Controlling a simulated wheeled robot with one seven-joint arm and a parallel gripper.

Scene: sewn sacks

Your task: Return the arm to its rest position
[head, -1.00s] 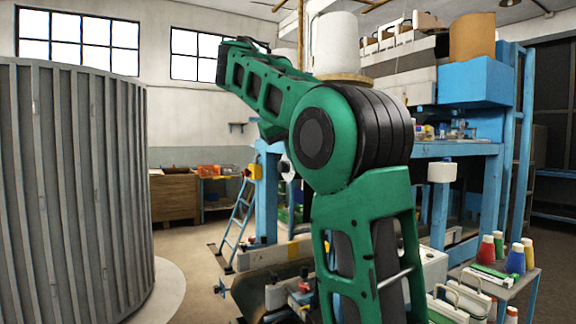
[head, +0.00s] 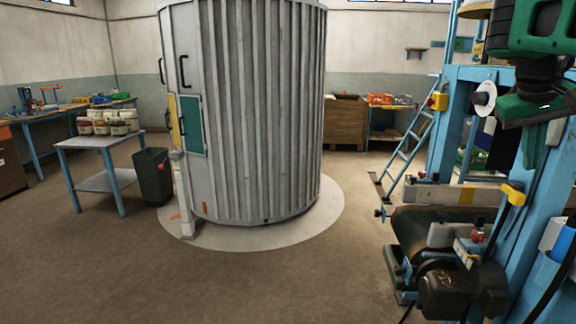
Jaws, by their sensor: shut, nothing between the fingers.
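My green and black arm enters at the upper right of the head view, in front of a blue frame. Its end hangs downward there, a dark wrist above a green hand. My gripper (head: 537,142) appears below the hand, shut and empty, overlapping the blue frame in the picture. The fingertips are hard to make out against the frame. The rest of the arm is outside the view.
A blue machine frame (head: 452,130) with rollers and a motor (head: 462,292) fills the right side. A grey ribbed cylinder (head: 262,120) stands in the middle. A blue table (head: 95,142) with jars and a dark bin (head: 153,178) stand left. The front floor is clear.

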